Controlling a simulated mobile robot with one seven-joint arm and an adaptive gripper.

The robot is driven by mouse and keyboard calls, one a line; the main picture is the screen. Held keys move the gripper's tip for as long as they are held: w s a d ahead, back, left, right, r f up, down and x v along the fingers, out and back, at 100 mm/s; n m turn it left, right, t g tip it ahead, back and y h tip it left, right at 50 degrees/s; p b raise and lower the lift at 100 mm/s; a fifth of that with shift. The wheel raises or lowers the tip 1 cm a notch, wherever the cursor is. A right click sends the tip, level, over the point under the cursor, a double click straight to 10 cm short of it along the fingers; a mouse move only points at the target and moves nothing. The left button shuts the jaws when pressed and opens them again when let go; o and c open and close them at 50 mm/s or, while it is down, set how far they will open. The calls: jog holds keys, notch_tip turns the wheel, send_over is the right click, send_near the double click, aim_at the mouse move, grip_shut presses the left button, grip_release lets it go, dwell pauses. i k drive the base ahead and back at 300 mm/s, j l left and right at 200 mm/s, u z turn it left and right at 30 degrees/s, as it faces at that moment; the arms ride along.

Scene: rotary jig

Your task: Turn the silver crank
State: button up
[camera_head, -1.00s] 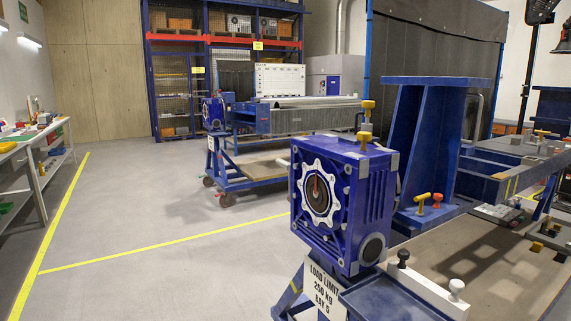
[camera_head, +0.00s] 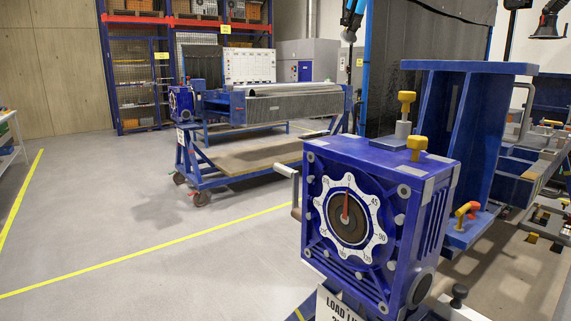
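The silver crank (camera_head: 295,190) sticks out on the left side of the blue gearbox (camera_head: 325,230). Its arm runs down from a pale grip at the top, and its lower end is partly hidden by the gearbox edge. The white dial (camera_head: 371,247) on the gearbox front has a red pointer (camera_head: 345,206) standing near 0.
Yellow knobs (camera_head: 417,145) stand on the gearbox top. A blue bracket (camera_head: 488,150) rises behind it to the right. A blue cart (camera_head: 205,182) stands farther back. The grey floor (camera_head: 150,215) left of the gearbox is clear, with yellow lines (camera_head: 165,247).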

aim_at(295, 213)
jog(key=i+j+z, duration=0.1)
jog(key=i+j, duration=0.2)
jog(key=i+j+z, duration=0.1)
jog(key=i+j, duration=0.4)
jog(key=j, duration=0.2)
jog(key=i+j+z, duration=0.15)
jog(key=i+j, duration=0.15)
jog(key=i+j+z, duration=0.1)
jog(key=j, duration=0.35)
jog(key=i+j+z, duration=0.1)
jog(key=i+j, duration=0.25)
jog(key=i+j+z, duration=0.1)
jog(key=j, duration=0.4)
jog(key=i+j, duration=0.3)
jog(key=j, duration=0.15)
jog(key=l+z, duration=0.05)
